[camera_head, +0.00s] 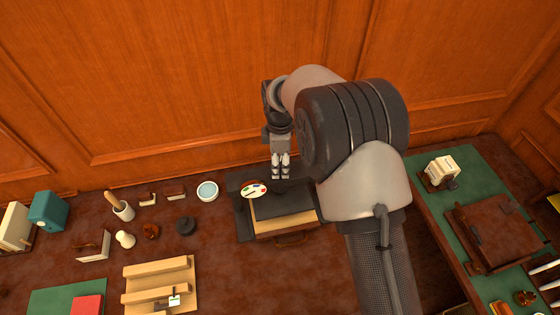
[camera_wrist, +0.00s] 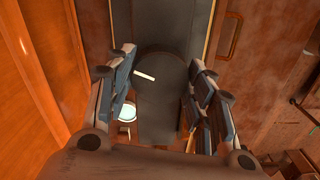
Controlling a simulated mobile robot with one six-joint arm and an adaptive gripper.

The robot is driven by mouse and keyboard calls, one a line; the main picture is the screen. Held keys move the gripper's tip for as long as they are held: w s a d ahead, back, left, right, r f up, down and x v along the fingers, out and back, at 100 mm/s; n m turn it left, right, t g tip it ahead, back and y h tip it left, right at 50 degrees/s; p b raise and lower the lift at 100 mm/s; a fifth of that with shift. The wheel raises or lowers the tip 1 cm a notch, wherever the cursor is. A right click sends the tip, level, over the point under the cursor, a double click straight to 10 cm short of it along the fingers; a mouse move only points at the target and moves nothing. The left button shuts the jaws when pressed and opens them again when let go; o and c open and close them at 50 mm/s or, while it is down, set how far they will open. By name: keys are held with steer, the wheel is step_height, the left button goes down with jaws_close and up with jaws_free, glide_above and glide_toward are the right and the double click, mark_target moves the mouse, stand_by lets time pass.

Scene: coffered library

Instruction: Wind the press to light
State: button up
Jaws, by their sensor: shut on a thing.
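The press (camera_head: 283,203) is a dark box-like thing with a pale wood front edge and a brown handle, standing at the back of the desk. A small white dial with coloured sectors (camera_head: 254,189) sits at its left. My gripper (camera_head: 280,170) reaches down over the back of the press. In the wrist view its fingers (camera_wrist: 165,98) stand on either side of a dark, round-ended press part (camera_wrist: 160,70), with a short white pointer (camera_wrist: 144,74) near its left edge. The gripper is shut on that part. The exact contact is hidden.
A white bowl (camera_head: 207,190) stands left of the press. Small items, a teal box (camera_head: 47,211) and a wooden rack (camera_head: 160,285) lie further left. A green-topped table (camera_head: 470,170) with a brown case (camera_head: 500,232) stands right. The wood wall is close behind.

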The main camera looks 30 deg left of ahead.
steer(key=m, duration=1.2)
steer(key=shift+b, duration=0.3)
steer(key=m, duration=0.6)
steer(key=shift+m, duration=0.4)
steer(key=m, duration=0.6)
steer(key=o, duration=1.1)
steer(key=shift+c, duration=0.2)
